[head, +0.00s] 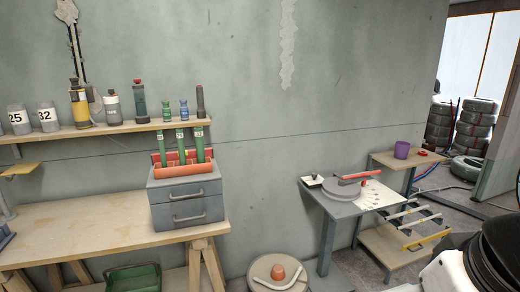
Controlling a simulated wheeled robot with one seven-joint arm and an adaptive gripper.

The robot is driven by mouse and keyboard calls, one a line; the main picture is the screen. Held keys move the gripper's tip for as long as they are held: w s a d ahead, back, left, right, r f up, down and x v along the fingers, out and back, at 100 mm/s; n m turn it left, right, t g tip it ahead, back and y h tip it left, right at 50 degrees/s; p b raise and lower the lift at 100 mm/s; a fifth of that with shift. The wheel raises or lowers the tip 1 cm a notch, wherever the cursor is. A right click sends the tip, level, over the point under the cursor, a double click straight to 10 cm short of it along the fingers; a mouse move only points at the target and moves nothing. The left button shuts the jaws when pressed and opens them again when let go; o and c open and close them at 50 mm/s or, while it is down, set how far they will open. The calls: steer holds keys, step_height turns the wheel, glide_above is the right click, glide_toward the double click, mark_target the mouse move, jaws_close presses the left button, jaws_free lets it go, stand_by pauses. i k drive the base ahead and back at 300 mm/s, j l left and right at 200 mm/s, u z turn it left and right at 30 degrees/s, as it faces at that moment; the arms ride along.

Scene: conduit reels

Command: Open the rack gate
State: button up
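I cannot pick out a rack gate for certain. A low wooden stand (388,256) at the lower right carries several pale bars and one yellow bar (427,240); I cannot tell whether any of these is a gate. My gripper is not visible. White and black parts at the lower right corner appear to be my own arm.
A wooden workbench (100,228) with a grey drawer box (186,200) stands at left under a shelf (100,131). A grey table (338,208) holds a round device with a red handle. A round-topped drum (264,285) stands on the floor between them.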

mark_target(410, 246)
steer(key=z, duration=1.05)
steer(key=i+l, duration=0.2)
steer(key=i, duration=0.4)
steer(key=i+l, duration=0.15)
steer(key=i, duration=0.5)
steer(key=i+l, duration=0.2)
steer(key=i, duration=0.4)
steer(key=i+l+z, duration=0.1)
steer(key=i, duration=0.5)
steer(key=l, duration=0.1)
